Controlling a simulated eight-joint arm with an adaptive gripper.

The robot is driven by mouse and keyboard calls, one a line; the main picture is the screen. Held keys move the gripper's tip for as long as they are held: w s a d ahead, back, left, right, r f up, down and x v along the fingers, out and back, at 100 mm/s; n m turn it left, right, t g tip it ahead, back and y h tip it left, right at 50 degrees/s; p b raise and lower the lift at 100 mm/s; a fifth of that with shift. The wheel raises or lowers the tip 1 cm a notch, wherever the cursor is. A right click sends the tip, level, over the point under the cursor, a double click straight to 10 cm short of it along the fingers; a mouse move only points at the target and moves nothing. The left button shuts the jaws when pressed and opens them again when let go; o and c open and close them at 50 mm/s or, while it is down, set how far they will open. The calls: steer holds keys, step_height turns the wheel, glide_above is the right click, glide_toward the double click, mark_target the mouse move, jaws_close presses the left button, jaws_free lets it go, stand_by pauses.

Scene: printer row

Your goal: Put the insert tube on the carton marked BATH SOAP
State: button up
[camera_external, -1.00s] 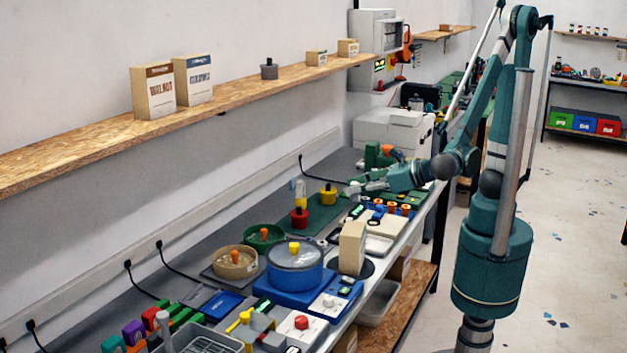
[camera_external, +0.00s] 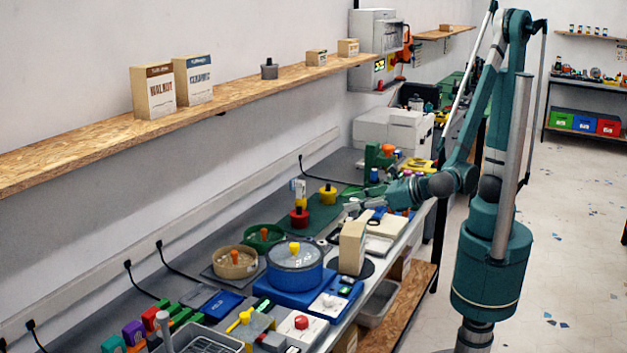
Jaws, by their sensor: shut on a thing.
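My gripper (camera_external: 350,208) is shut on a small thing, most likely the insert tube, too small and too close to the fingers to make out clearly. It is just above and behind a plain beige carton (camera_external: 351,248) that stands upright near the bench's front edge. The lettering on this carton does not show from here, so I cannot read BATH SOAP on it. Whether the held thing touches the carton I cannot tell.
A blue machine with a round grey-topped drum (camera_external: 295,268) stands left of the carton. A red pot (camera_external: 299,217) and a yellow pot (camera_external: 328,195) stand behind my gripper. Cartons marked WALNUT (camera_external: 154,92) and CERAMIC (camera_external: 194,80) are on the wall shelf (camera_external: 90,150).

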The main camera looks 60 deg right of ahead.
mark_target(355, 216)
steer(key=shift+f, duration=0.15)
steer(key=shift+f+b, duration=0.6)
steer(key=shift+f, duration=1.45)
steer(key=shift+f, duration=0.15)
steer(key=o, duration=0.9)
steer(key=shift+r, duration=0.2)
steer(key=shift+s, duration=0.15)
steer(key=shift+p+v, duration=0.95)
steer(key=shift+v, duration=4.95)
steer(key=shift+d, duration=0.1)
